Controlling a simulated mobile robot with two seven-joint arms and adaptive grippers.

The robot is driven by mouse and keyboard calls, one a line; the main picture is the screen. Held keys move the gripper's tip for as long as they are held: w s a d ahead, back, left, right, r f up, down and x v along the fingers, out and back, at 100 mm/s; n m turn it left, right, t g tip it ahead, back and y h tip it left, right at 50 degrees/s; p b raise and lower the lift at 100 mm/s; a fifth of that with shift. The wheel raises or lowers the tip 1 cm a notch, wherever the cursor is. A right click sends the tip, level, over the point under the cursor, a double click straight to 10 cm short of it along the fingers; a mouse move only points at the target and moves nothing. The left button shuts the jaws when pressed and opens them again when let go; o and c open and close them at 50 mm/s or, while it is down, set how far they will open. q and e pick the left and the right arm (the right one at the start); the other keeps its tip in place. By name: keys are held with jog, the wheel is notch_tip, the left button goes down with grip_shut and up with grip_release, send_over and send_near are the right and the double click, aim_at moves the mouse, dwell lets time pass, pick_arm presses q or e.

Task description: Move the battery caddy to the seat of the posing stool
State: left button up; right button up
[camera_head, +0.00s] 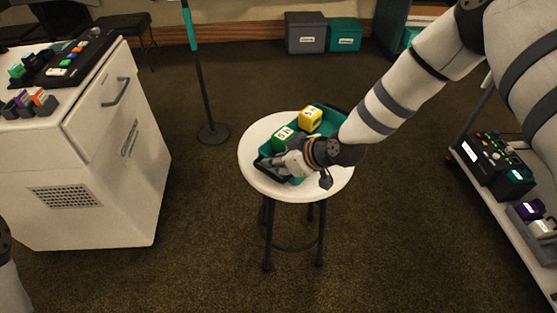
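The battery caddy (330,121), a teal tray with dark ends, is at the seat of the posing stool (258,134). It lies slantwise over the round white seat; whether its base rests fully on it is hidden. A green battery (283,137) and a yellow battery (310,119) stand in the caddy. My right gripper (277,163) is at the caddy's near left end, seemingly touching it. My wrist covers part of that side, and I cannot tell whether the fingers are closed on it. My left gripper is out of view.
A white cabinet (110,150) with batteries and a dark tray on top stands at the left. A thin stand (208,100) rises behind the stool. A shelf cart (500,220) with battery holders is at the right. Grey and teal boxes (306,33) sit at the back. Carpet around the stool is clear.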

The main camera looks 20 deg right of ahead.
jog(key=p+v, duration=0.3)
jog(key=v, duration=0.9)
jog(key=s+a+f+m+g+h, duration=0.1)
jog(key=s+f+m+g, duration=0.15)
jog(key=s+f, duration=0.55)
jog(key=s+a+f+m+g+h, duration=0.1)
jog(key=s+f+g, duration=0.35)
jog(key=s, duration=0.75)
pick_arm(q)
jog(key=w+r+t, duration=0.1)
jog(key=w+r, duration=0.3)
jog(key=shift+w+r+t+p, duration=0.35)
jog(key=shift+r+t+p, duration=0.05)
jog(key=shift+p, duration=0.05)
pick_arm(e)
jog(key=s+d+f+m+g+h, duration=0.1)
jog(key=s+d+m+g+h, duration=0.1)
jog(key=s, duration=1.6)
jog(key=shift+s+m+g, duration=0.15)
jog(key=shift+m+g, duration=0.2)
jog(key=shift+g, duration=0.35)
jog(key=shift+d, duration=0.1)
